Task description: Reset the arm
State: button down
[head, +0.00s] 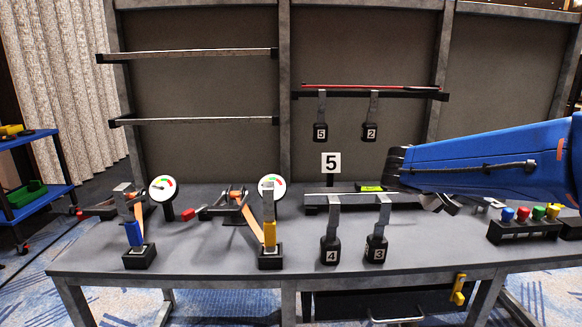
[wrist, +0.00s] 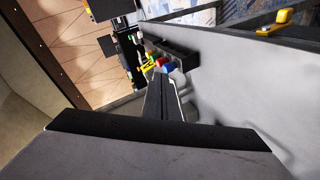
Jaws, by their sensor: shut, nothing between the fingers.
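My blue arm reaches in from the right in the head view. My gripper (head: 448,203) is partly hidden behind the arm's end, above the right part of the grey table. In the wrist view my gripper (wrist: 163,82) shows as two dark fingers pressed together with nothing between them. Its fingertips appear near the row of coloured buttons (wrist: 165,62) in that view; I cannot tell the gap. The same button box (head: 522,229) shows at the table's right in the head view.
The grey table (head: 205,262) carries two lever stands with round gauges (head: 162,188) at left and middle. Numbered weights (head: 330,250) hang from a low bar, and two more (head: 320,130) hang from the upper rail. A blue cart (head: 35,205) stands at the far left.

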jog(key=s+a+f+n+t+y, duration=0.1)
jog(key=s+a+f+y, duration=0.5)
jog(key=s, duration=0.5)
jog(key=s+a+f+n+y, duration=0.1)
jog(key=s+a+f+y, duration=0.6)
jog(key=s+a+f, duration=0.3)
jog(key=shift+s+a+f+t, duration=0.4)
jog(key=shift+s+a, duration=0.05)
jog(key=shift+s, duration=0.55)
